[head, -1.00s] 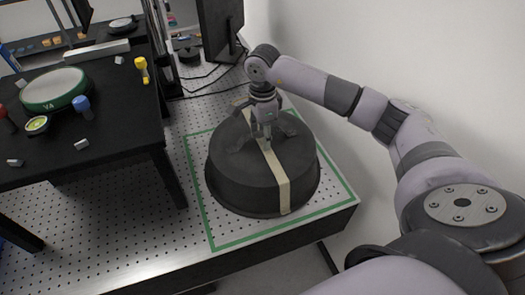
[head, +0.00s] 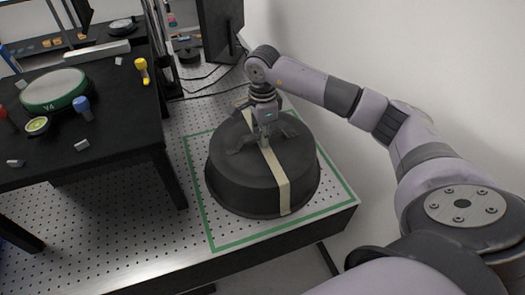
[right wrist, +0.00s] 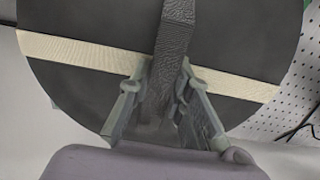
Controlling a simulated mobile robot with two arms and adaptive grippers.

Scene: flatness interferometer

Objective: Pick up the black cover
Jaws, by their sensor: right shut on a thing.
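The black cover (head: 235,182) is a wide round drum with a cream tape band (head: 279,180) across its top and down its side. It sits upright on the perforated table inside a green outline. My right gripper (head: 265,143) is at the top of the cover, pointing down. In the right wrist view, the cover's dark top (right wrist: 75,78) fills much of the picture, and a black strap handle (right wrist: 177,40) runs between the fingers of my right gripper (right wrist: 163,92), which is shut on it. My left gripper is not in view.
A black side table (head: 110,130) at the left carries a green-rimmed disc (head: 55,88) and several small tools. The perforated table top (head: 150,240) is bare at the front left. A monitor (head: 220,30) stands behind, and a white wall rises close at the right.

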